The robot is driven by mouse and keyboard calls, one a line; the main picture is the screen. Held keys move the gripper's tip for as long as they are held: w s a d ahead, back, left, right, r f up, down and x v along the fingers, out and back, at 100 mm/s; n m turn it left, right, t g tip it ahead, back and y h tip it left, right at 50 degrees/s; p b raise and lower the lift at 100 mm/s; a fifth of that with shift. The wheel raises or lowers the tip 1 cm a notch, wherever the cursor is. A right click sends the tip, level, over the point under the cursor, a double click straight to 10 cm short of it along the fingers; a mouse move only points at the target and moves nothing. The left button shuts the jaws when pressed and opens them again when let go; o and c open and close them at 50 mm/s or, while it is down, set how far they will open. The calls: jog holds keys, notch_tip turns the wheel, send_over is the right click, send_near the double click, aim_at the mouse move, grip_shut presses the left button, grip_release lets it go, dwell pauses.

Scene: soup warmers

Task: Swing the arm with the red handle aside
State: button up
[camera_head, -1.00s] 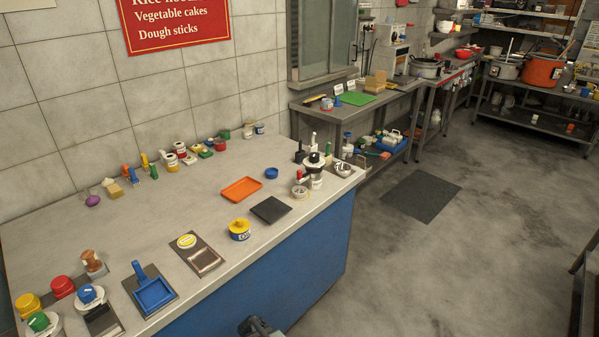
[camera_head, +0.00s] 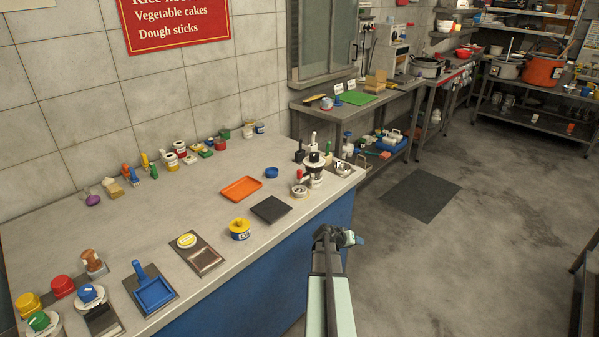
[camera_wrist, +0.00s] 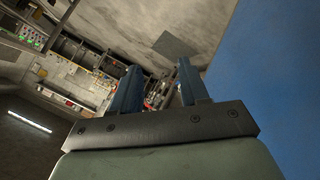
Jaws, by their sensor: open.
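A small dark-and-white device (camera_head: 315,168) stands near the right end of the counter, with a black top. A small red part (camera_head: 298,174) at its left side looks like the red handle; the arm it belongs to is too small to make out. A round whitish cup (camera_head: 299,190) sits just below it. My gripper (camera_head: 352,238) is off the counter's front edge, below and to the right of the device, and touches nothing. In the wrist view its two blue fingers (camera_wrist: 158,66) are apart with nothing between them. I cannot make out the device there.
The counter (camera_head: 215,210) has a blue front. An orange tray (camera_head: 241,188), a dark plate (camera_head: 271,209) and a yellow-lidded tin (camera_head: 239,229) are left of the device. A metal bowl (camera_head: 343,168) is close on its right. The floor ahead is open, with a dark mat (camera_head: 421,195).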

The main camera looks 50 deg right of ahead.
jog(key=w+d+r+n+h, duration=0.1)
jog(key=w+d+r, duration=0.25)
jog(key=r, duration=0.35)
jog(key=w+d+r+n+t+h, duration=0.1)
jog(key=w+d+r, duration=0.1)
jog(key=d+r, duration=0.3)
jog(key=w+d+r+n+h, duration=0.1)
jog(key=w+d+r, duration=0.15)
jog(key=r, duration=0.55)
notch_tip(320, 180, up, 17)
jog(key=m+t+y, duration=0.1)
jog(key=m+y, duration=0.7)
jog(key=m, duration=0.2)
send_over(299, 170)
jog(key=a, duration=0.5)
jog(key=x, duration=1.3)
grip_shut()
